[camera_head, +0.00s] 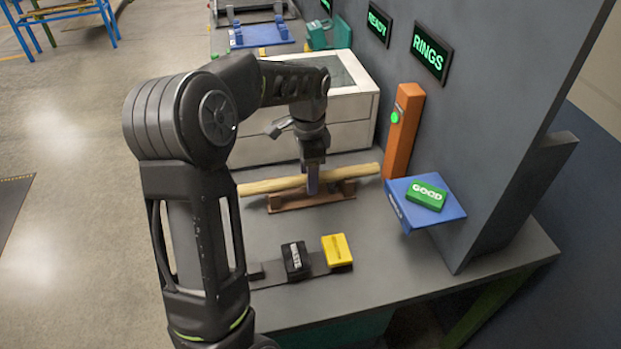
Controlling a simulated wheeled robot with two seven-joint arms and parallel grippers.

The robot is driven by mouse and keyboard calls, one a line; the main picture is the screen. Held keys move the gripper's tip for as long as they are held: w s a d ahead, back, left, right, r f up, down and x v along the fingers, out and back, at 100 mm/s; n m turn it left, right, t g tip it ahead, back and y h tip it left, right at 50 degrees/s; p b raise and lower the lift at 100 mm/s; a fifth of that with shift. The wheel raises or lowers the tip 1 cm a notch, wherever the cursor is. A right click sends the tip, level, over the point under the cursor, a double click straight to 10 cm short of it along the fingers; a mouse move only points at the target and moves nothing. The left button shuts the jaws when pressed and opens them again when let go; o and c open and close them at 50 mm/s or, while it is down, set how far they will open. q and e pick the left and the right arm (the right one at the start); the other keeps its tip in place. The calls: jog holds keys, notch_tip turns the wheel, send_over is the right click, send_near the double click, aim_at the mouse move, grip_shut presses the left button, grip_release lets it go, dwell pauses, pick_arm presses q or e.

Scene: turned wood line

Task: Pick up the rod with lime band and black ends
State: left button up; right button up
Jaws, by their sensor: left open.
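A long pale wooden rod (352,171) lies across a brown wooden cradle (290,204) on the grey bench. Its visible stretches look plain wood; I see no lime band or black ends on it, and its middle is partly hidden by my gripper. My left gripper (312,180) points down over the middle of the rod, with its fingers at rod height. It is open, and a purplish strip shows at its fingertips, too small to tell what it is. My right gripper is not in view.
A white box with a glass top (350,104) stands behind the rod. An orange post (404,130) and a blue shelf (450,210) with a green GOOD block (427,195) are at right. Black (296,261) and yellow (337,250) blocks sit in front.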

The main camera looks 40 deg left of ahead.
pick_arm(q)
jog(key=shift+c, duration=0.4)
grip_shut()
dwell(0.4)
